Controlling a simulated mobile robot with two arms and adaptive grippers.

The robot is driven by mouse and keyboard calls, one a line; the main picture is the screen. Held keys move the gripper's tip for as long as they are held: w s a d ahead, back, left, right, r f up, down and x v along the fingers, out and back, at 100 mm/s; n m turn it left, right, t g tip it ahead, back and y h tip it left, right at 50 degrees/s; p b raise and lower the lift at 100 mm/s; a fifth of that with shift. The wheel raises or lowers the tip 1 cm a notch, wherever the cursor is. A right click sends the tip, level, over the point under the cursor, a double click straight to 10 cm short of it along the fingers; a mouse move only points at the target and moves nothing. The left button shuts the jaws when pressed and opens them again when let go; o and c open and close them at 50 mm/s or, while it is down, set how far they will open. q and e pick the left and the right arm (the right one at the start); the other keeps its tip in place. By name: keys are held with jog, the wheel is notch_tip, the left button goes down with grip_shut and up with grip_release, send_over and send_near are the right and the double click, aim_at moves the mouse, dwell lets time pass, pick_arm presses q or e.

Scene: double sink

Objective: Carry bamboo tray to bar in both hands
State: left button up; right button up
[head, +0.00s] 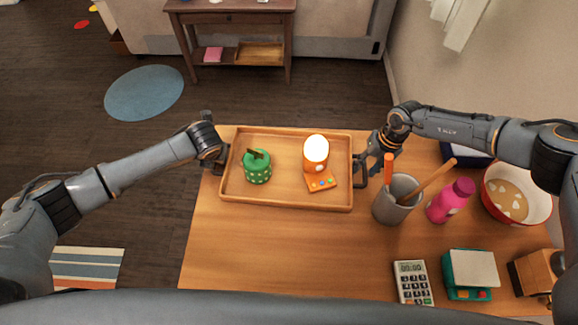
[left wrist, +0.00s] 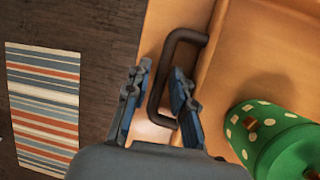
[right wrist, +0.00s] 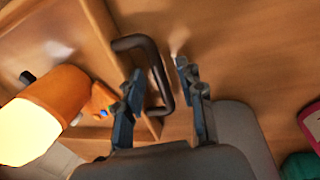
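The bamboo tray (head: 285,204) lies flat on the wooden counter, with a dark handle at each end. On it stand a green white-dotted pot (head: 257,167) and a glowing orange lamp (head: 316,152) with a small button base. My left gripper (head: 216,160) is at the left handle. In the left wrist view, its open fingers (left wrist: 158,92) stand either side of the handle (left wrist: 160,75), with gaps visible. My right gripper (head: 366,160) is at the right handle. In the right wrist view, its open fingers (right wrist: 160,80) straddle that handle (right wrist: 158,72). I cannot identify the bar.
Close right of the tray stand a grey utensil cup (head: 389,208) and a pink bottle (head: 446,205). Beyond are a red-rimmed bowl (head: 540,192), a calculator (head: 412,284) and a teal scale (head: 470,272). A small wooden table (head: 235,18) stands across the floor. The counter's front left is clear.

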pick_arm(q)
jog(key=shift+c, duration=1.4)
pick_arm(e)
jog(key=c, duration=0.3)
pick_arm(q)
grip_shut()
pick_arm(e)
grip_shut()
pick_arm(q)
jog(key=shift+r, duration=0.2)
pick_arm(e)
jog(key=shift+w+r, duration=0.1)
jog(key=shift+r, duration=0.1)
